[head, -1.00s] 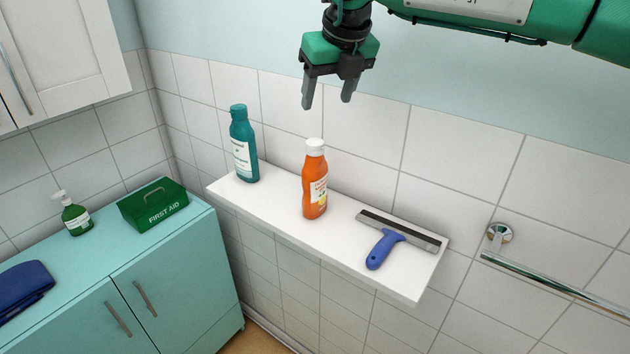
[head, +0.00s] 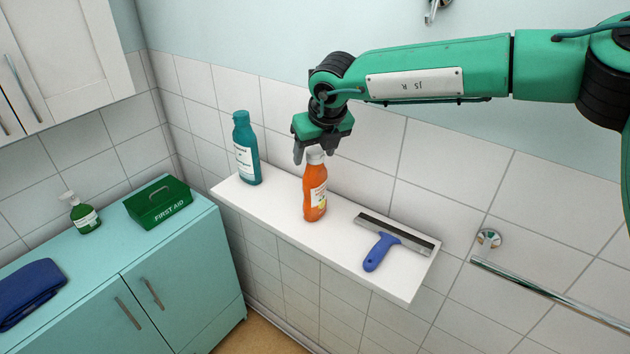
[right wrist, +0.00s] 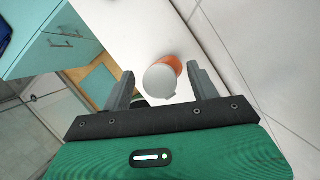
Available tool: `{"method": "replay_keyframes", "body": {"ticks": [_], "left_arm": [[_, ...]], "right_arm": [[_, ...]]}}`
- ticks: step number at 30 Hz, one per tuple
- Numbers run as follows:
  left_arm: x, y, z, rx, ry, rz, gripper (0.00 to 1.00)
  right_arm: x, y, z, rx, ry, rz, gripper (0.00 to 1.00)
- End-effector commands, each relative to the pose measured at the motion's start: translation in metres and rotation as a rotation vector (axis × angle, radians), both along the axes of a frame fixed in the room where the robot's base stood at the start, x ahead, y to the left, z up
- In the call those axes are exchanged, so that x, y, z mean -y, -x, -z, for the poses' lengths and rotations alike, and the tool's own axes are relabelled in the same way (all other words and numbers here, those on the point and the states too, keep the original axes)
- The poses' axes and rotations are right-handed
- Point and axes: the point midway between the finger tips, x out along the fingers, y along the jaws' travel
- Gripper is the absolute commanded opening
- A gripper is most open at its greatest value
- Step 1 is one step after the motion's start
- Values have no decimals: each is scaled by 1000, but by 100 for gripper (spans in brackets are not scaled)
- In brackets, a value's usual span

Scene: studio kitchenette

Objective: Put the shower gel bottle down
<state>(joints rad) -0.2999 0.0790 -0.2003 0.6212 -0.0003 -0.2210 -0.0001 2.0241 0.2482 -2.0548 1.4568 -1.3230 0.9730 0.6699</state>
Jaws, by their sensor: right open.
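An orange bottle (head: 315,193) with a white cap stands upright on the white wall shelf (head: 345,243). A teal bottle (head: 246,150) stands upright toward the shelf's left end. Their labels are too small to read, so I cannot tell which is the shower gel. My right gripper (head: 313,157) is open and points down at the orange bottle's cap. In the right wrist view the white cap (right wrist: 160,82) shows between the spread fingers, with a gap on each side; how far the fingers reach down is unclear. My left gripper is out of view.
A blue-handled squeegee (head: 378,252) lies on the shelf right of the orange bottle. A towel rail (head: 550,290) is further right. A teal cabinet (head: 190,270) at left holds a first aid box (head: 158,203), a green pump bottle (head: 81,214) and a folded blue towel (head: 30,290).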

Motion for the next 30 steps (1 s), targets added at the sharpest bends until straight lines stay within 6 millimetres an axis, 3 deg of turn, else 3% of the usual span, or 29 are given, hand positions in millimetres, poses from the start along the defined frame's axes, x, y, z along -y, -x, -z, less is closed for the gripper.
{"method": "replay_keyframes", "body": {"ticks": [9,19,30], "left_arm": [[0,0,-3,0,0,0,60],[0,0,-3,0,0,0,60],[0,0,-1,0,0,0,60]], "right_arm": [[-1,-2,6,1,0,0,60],[-1,-2,6,1,0,0,0],[-1,-3,2,4,-2,0,0]]}}
